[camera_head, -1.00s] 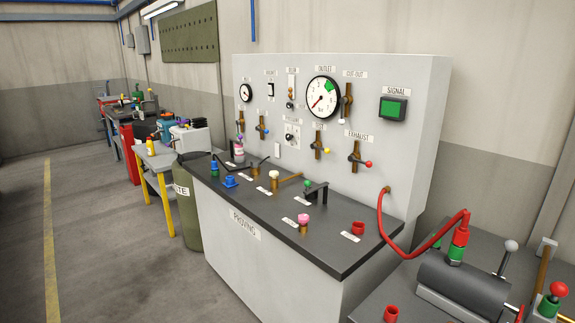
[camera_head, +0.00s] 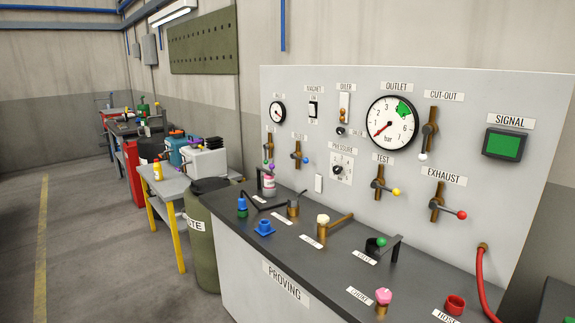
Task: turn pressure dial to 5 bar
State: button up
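The pressure dial (camera_head: 339,168) is a small dark knob on a white square plate, under the PRESSURE label (camera_head: 342,149) on the grey panel. Its markings are too small to read. The large OUTLET gauge (camera_head: 392,123) is to the upper right, marked in bar with a green band near the top. Its red needle points to the lower left, at the low end of the scale. A smaller gauge (camera_head: 277,112) is at the panel's left. My gripper is not in view.
The PROVING bench (camera_head: 262,255) stands before the panel, with several fittings on top. Valve levers CUT-OUT (camera_head: 430,130), TEST (camera_head: 380,184) and EXHAUST (camera_head: 438,203) stick out near the dial. A green barrel (camera_head: 203,240) stands at left. Floor farther left is clear.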

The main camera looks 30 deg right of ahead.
aim_at(337, 170)
jog(key=i+z, duration=0.15)
jog(key=i, duration=0.3)
jog(key=i+j+z, duration=0.2)
jog(key=i, duration=0.2)
jog(key=i+j+z, duration=0.15)
jog(key=i, duration=0.3)
jog(key=i+j+z, duration=0.2)
jog(key=i, duration=0.2)
jog(key=i+j+z, duration=1)
jog(key=k, duration=0.05)
